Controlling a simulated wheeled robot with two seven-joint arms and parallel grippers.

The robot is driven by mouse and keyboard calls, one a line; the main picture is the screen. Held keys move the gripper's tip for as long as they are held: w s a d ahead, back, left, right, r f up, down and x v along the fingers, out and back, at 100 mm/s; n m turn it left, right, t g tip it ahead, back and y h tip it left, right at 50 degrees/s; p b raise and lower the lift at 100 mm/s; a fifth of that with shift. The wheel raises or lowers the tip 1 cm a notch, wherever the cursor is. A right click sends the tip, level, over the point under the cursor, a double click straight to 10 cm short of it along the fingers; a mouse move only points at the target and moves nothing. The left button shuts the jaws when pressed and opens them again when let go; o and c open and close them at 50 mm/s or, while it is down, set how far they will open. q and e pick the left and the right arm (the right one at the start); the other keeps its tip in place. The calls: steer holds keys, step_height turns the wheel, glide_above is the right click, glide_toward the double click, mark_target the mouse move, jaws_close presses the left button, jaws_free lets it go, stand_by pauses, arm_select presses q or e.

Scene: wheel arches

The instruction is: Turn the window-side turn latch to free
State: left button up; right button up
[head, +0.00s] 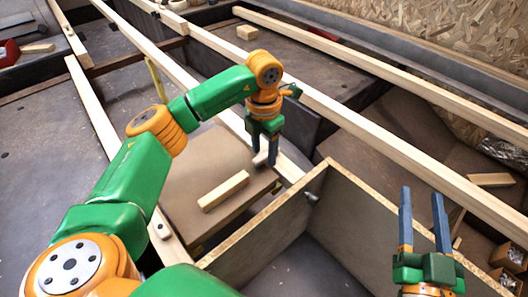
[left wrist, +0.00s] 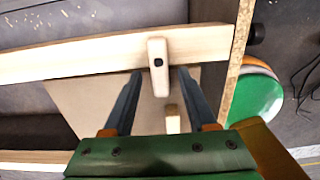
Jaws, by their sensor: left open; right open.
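A small pale wooden turn latch (left wrist: 158,68) with a dark pivot screw lies across a wooden rail (left wrist: 90,58) in the left wrist view. Its lower end reaches past the rail's edge over a brown panel (left wrist: 70,100). In the head view the latch (head: 260,158) is partly hidden by my left gripper (head: 264,160). The left gripper is open and points down, one finger on each side of the latch; contact cannot be told. My right gripper (head: 422,195) is open and empty at the lower right, far from the latch.
A loose wooden block (head: 223,190) lies on the panel beside the rail. A second latch-like piece (head: 160,231) sits on the nearer rail. A plywood box (head: 270,225) stands right of the panel. Long wooden rails (head: 390,142) cross the scene.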

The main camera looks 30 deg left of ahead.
arm_select(q)
steer(key=shift+f, duration=0.15)
jaws_close()
arm_select(e)
steer(key=shift+r+t, duration=0.3)
steer(key=shift+r, duration=0.15)
